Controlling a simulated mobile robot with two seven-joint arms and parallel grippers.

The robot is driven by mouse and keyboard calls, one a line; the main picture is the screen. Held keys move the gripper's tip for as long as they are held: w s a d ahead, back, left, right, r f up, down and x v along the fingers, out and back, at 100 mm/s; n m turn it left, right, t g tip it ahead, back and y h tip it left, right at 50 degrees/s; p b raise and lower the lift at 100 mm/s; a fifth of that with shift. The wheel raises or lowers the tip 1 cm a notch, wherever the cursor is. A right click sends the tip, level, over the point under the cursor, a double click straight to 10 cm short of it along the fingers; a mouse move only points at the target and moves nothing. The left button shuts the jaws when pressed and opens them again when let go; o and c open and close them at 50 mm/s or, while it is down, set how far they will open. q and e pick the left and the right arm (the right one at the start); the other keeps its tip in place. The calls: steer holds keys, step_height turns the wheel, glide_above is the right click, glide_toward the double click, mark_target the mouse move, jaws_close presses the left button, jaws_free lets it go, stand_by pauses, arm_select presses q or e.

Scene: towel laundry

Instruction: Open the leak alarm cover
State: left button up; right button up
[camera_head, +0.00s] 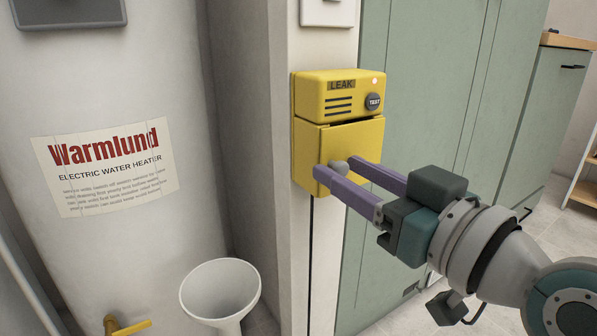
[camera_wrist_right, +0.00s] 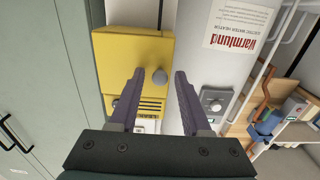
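The leak alarm (camera_head: 340,95) is a yellow box on a narrow wall edge, with a LEAK label, slots, a lit lamp and a dark TEST button (camera_head: 374,101). Its yellow cover (camera_head: 310,143) is the lower part, with a thin dark gap along its top edge. A small grey knob (camera_head: 339,167) stands out from the cover. My right gripper (camera_head: 335,166) is open, with its purple fingers on either side of the knob. My left gripper is out of view.
A white water heater (camera_head: 110,230) with a Warmlund label stands at the left. A white funnel (camera_head: 222,285) and a yellow handle (camera_head: 125,327) are below. Green cabinet doors (camera_head: 425,100) lie behind my right arm. A white plate (camera_head: 327,12) is above the alarm.

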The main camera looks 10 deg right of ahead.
jaws_close()
stand_by(1.2)
